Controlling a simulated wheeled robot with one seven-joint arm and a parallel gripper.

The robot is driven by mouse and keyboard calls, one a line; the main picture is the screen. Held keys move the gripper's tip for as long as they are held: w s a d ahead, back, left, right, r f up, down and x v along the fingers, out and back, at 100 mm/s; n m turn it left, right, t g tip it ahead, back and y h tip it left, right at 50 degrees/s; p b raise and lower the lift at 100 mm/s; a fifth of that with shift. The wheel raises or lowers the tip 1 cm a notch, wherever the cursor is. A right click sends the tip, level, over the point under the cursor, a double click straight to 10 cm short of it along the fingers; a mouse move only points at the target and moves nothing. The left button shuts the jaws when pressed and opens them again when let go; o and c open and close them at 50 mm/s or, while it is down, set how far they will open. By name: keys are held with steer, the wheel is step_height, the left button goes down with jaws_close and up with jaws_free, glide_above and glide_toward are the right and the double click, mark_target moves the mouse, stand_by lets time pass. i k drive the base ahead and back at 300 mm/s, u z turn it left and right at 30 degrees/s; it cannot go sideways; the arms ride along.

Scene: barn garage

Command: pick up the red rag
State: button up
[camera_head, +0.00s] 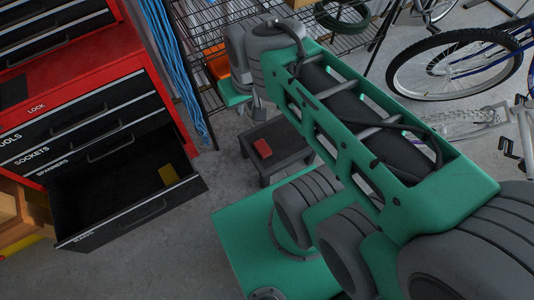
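A small red folded piece, which looks like the red rag (263,148), lies on top of a low dark stool (284,139) near the middle of the view. My green and grey arm reaches from the lower right to the upper middle, with its end bent downward. My gripper (259,110) appears small and partly hidden under the grey wrist, just above and behind the stool in the picture. It looks apart from the red rag. Its fingers are too small to tell whether they are open or shut.
A wire rack (205,45) stands behind the stool. A bicycle (455,65) is at upper right. Bare floor lies between drawer and stool.

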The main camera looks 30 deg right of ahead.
mark_target(265, 151)
steer(key=z, duration=0.85)
steer(key=i, duration=0.25)
steer(key=u, duration=0.4)
steer(key=k, duration=0.5)
steer(key=u, duration=3.9)
steer(key=k, duration=1.85)
steer(key=z, duration=0.05)
